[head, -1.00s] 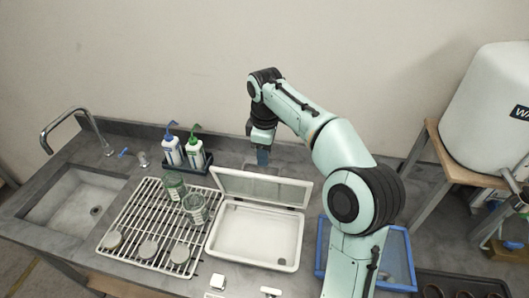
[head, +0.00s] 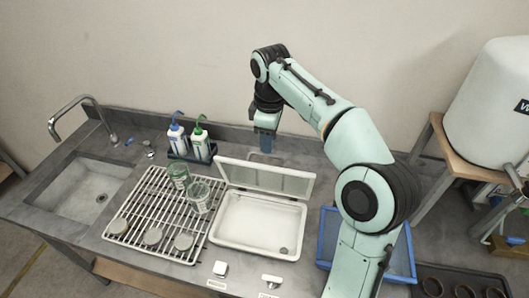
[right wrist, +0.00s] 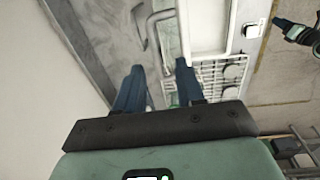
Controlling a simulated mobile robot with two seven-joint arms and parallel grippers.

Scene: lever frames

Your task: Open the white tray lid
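The white tray (head: 214,235) sits on the grey bench in the head view. Its framed lid (head: 222,170) stands raised along the tray's back edge, tilted up, and the tray's inside shows. My right gripper (head: 266,142) points down behind and above the lid's top edge, apart from it as far as I can see. In the right wrist view its two blue fingers (right wrist: 160,72) are spread with nothing held between them. My left gripper is outside the head view; what seems to be it (right wrist: 292,30) shows at the right wrist view's upper right, too partly seen to judge.
A white wire rack (head: 150,212) with glass beakers (head: 199,197) and round lids stands left of the tray. Two wash bottles (head: 199,145) stand behind the rack. A blue bin (head: 325,235) is right of the tray. A sink (head: 85,190) is far left.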

